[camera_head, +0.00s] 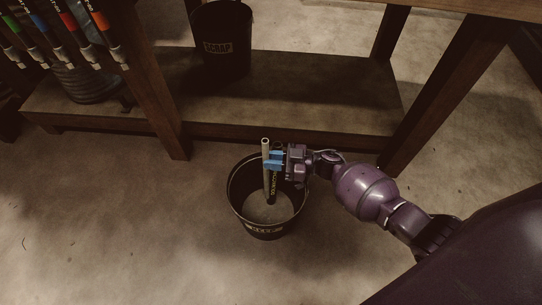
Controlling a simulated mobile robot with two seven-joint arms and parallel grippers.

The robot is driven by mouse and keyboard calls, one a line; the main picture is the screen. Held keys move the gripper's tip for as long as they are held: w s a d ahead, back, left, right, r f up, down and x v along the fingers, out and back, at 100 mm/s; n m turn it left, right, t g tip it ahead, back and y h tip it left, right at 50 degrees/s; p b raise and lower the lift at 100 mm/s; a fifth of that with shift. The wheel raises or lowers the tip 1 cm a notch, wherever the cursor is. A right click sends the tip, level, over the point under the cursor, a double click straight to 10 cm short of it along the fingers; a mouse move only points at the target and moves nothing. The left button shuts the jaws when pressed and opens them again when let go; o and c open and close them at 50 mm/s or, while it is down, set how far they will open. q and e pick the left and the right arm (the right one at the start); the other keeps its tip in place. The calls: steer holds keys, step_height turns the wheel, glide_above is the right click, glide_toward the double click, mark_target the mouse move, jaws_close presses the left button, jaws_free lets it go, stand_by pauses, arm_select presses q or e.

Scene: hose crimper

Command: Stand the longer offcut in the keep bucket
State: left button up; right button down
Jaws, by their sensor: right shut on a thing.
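The keep bucket (235,208) is a round black bucket on the floor, with a pale label on its front that is too small to read surely. My right gripper (273,160), with blue fingertips, is over the bucket's far right part. It is shut on an offcut (265,147), a slim upright piece with a pale grey top end. Below the fingers, a dark length with yellow lettering reaches down inside the bucket. I cannot tell whether its lower end touches the bottom. My left gripper is not in view.
A black bucket marked SCRAP (222,35) stands on the low wooden shelf (310,95) behind. A wooden leg (150,85) rises left of the bucket. Several hoses with coloured bands (72,22) hang at upper left. The floor at left is clear.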

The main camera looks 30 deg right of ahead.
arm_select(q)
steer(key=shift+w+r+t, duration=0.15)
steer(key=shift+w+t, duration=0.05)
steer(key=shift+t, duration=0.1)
arm_select(e)
step_height(320, 180, down, 6)
steer(key=shift+f, duration=0.2)
stand_by(0.4)
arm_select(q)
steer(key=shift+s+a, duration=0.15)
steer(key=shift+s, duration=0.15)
arm_select(e)
steer(key=c, duration=1)
jaws_free()
